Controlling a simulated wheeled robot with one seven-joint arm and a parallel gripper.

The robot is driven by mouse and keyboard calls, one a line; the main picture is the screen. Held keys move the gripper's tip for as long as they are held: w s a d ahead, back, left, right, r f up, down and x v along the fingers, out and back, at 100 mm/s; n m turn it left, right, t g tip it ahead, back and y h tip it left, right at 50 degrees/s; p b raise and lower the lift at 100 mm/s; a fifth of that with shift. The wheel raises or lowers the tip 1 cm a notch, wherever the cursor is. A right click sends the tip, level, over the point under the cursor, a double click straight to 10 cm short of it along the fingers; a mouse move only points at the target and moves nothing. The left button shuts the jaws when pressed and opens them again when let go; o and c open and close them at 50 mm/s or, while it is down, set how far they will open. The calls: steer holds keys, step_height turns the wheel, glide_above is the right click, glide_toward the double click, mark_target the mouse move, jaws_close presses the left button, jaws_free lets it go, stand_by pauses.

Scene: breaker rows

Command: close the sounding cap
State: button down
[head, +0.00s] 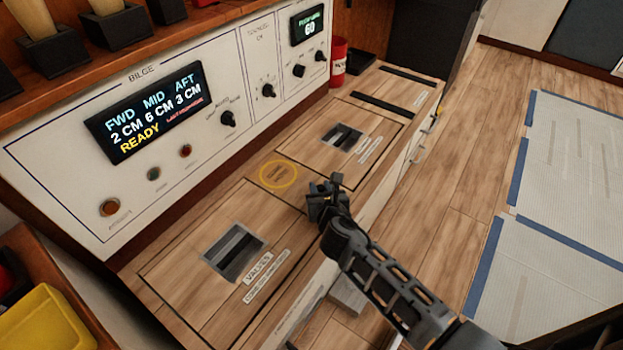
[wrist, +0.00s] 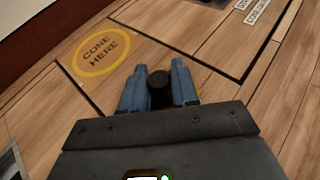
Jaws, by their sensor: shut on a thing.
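My gripper (head: 328,197) is over the wooden counter in the head view, just right of a yellow ring marked "CONE HERE" (head: 279,174). In the wrist view its blue fingers (wrist: 160,92) are shut on a small dark round piece (wrist: 159,80). That piece looks like a knob or handle; I cannot tell whether it is the sounding cap. A sliver of yellow shows beside the right finger, mostly hidden. The yellow ring also shows in the wrist view (wrist: 102,52), left of the fingers and apart from them. What lies under the fingers is hidden.
The bilge panel (head: 155,110) stands behind the counter, its display reading "READY". Hatches with recessed dark pulls lie left (head: 235,252) and right (head: 343,138) of the ring. A red can (head: 338,62) stands at the back. Open wooden floor (head: 462,150) lies to the right.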

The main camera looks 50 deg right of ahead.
steer(key=shift+s, duration=0.25)
steer(key=c, duration=0.9)
jaws_free()
steer(key=shift+c, duration=0.2)
steer(key=p+v, duration=0.1)
steer(key=v, duration=0.6)
steer(key=shift+s+a+r+p, duration=0.2)
steer(key=shift+p, duration=0.15)
